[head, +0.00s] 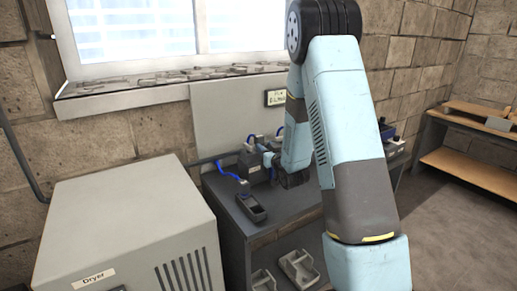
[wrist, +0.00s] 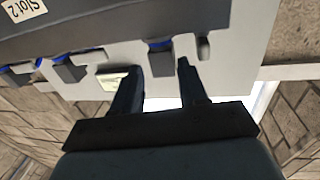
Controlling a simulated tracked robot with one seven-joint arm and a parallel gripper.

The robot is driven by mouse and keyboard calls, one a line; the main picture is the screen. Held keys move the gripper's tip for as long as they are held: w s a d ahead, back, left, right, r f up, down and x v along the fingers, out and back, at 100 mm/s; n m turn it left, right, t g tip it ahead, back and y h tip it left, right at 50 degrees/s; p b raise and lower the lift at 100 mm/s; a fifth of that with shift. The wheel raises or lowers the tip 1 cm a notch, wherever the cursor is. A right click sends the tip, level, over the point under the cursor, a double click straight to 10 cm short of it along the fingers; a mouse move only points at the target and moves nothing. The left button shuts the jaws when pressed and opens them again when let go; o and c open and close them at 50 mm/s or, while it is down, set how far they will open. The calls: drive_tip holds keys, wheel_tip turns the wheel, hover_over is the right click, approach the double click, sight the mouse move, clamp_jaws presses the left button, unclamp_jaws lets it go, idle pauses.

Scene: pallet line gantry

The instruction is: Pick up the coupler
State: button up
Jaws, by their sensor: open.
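In the wrist view my gripper (wrist: 158,72) is open, its two dark fingers apart with nothing between them. Just beyond the fingertips is a dark grey block with a blue band (wrist: 161,55), which may be the coupler; I cannot tell for sure. Similar blue-banded dark blocks (wrist: 70,68) sit to the left in the same row. In the head view my arm reaches down to the back of the dark workbench (head: 238,228) and hides much of what is there. Grey fittings with blue cables (head: 250,160) show left of my gripper.
A dark handheld device (head: 251,207) lies on the bench, with a blue cable beside it. A large grey dryer (head: 125,225) stands at left. Grey trays (head: 298,268) are low at the front. A pale panel (head: 215,120) backs the bench. A wooden shelf (head: 470,170) is at right.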

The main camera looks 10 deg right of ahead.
sight(261, 143)
drive_tip(key=shift+w+a, duration=0.2)
drive_tip(key=shift+w, duration=0.75)
drive_tip(key=shift+w+a, duration=0.25)
drive_tip(key=shift+w, duration=0.7)
drive_tip(key=shift+w+a, duration=0.2)
drive_tip(key=shift+w, duration=0.75)
drive_tip(key=shift+c, duration=0.3)
drive_tip(key=c, duration=0.7)
